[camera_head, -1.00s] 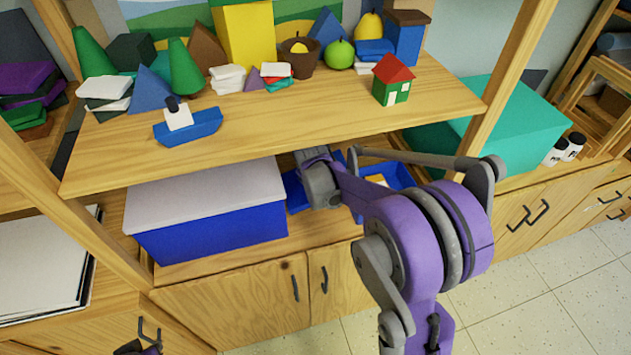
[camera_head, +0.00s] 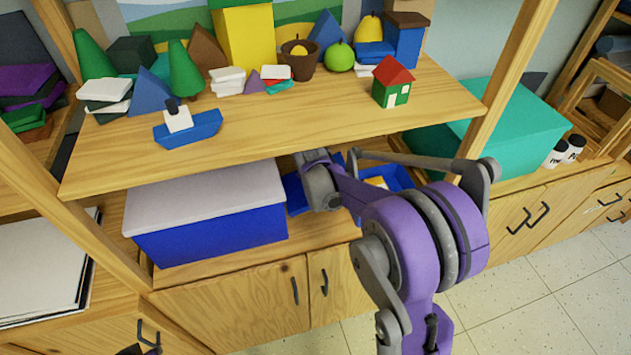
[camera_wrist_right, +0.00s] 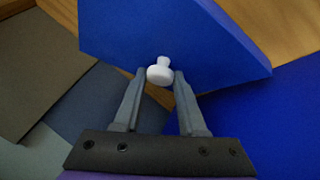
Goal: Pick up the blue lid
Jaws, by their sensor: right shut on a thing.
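The blue lid (camera_wrist_right: 185,35) fills the upper middle of the right wrist view, tilted, with a small white knob (camera_wrist_right: 160,71). My right gripper (camera_wrist_right: 157,78) is shut on the knob, one finger on each side. In the head view the right wrist reaches into the lower shelf, and the fingers are hidden there. Blue surfaces (camera_head: 296,193) show left of the wrist, but I cannot tell whether they are lid or box. An open blue box (camera_head: 398,177) with light and orange contents shows behind the arm.
A grey-topped blue box (camera_head: 208,232) stands left on the lower shelf. The upper shelf board (camera_head: 270,125) hangs above the right hand, carrying a toy boat (camera_head: 190,128), a small house (camera_head: 392,82) and several blocks. A teal box (camera_head: 515,130) stands at the right.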

